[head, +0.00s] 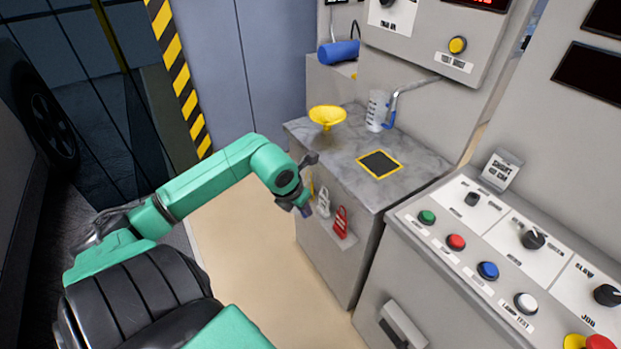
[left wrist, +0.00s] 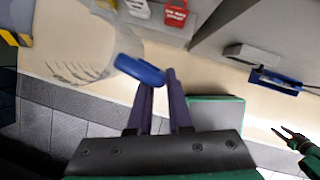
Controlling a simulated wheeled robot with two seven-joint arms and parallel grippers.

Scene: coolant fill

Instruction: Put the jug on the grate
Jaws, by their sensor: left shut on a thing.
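In the left wrist view, my left gripper (left wrist: 160,78) is shut on the blue handle of a clear jug (left wrist: 85,45) with dark marks. The jug extends left of the fingers, with floor showing behind it. In the head view, my left gripper (head: 304,208) hangs in front of the cabinet's left side, below counter height; the held jug is not discernible there. The grate (head: 379,163), a black square with a yellow border, lies bare on the grey counter. My right gripper (left wrist: 290,136) shows at the wrist view's right edge, its dark fingers apart.
A clear graduated container (head: 376,108) with a blue part stands by a metal spout (head: 412,86) at the counter's back. A yellow funnel (head: 327,116) is at the counter's left. Red (head: 341,222) and white (head: 323,203) tags hang on its side. A button panel (head: 500,250) is right.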

